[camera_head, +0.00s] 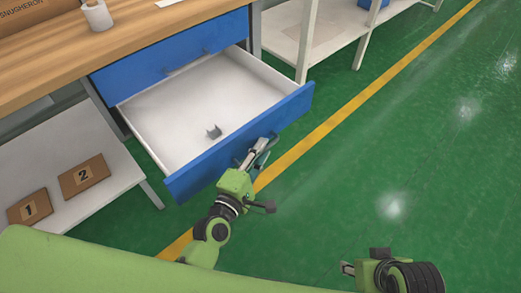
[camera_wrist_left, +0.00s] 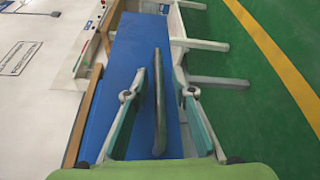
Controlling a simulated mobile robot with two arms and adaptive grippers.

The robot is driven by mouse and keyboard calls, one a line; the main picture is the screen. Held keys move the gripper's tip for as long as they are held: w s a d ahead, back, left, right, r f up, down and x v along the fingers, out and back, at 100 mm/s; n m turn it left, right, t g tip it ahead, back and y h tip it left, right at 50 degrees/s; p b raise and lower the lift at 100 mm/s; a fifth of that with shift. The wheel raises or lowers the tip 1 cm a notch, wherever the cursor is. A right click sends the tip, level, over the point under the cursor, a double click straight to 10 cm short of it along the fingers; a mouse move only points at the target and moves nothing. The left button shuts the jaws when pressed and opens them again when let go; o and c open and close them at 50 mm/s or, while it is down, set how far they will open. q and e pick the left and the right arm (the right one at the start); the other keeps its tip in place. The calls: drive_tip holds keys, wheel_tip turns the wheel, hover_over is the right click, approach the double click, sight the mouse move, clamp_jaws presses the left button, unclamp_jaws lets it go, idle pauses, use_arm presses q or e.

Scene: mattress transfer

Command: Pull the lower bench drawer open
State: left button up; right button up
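The lower bench drawer (camera_head: 240,145) stands pulled well out, its white inside exposed in the head view. Its blue front fills the middle of the left wrist view (camera_wrist_left: 125,75). A small grey part (camera_head: 214,131) lies inside. My left gripper (camera_head: 262,148) is at the drawer front, by the grey handle (camera_wrist_left: 161,105). In the left wrist view the fingers of my left gripper (camera_wrist_left: 160,85) are spread, with the handle between them and gaps beside it. My right gripper (camera_head: 347,268) is low in the head view, away from the drawer; its finger opening is unclear.
The upper blue drawer (camera_head: 175,58) is shut under the wooden bench top (camera_head: 130,42). A white cup-like holder (camera_head: 97,16) stands on top. Numbered boxes (camera_head: 84,176) rest on the lower white shelf (camera_head: 117,188). Open green floor (camera_head: 430,130) lies to the right.

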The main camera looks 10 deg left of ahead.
use_arm(q)
drive_tip(key=shift+s, duration=0.1)
drive_tip(key=v, duration=1.2)
idle(0.4)
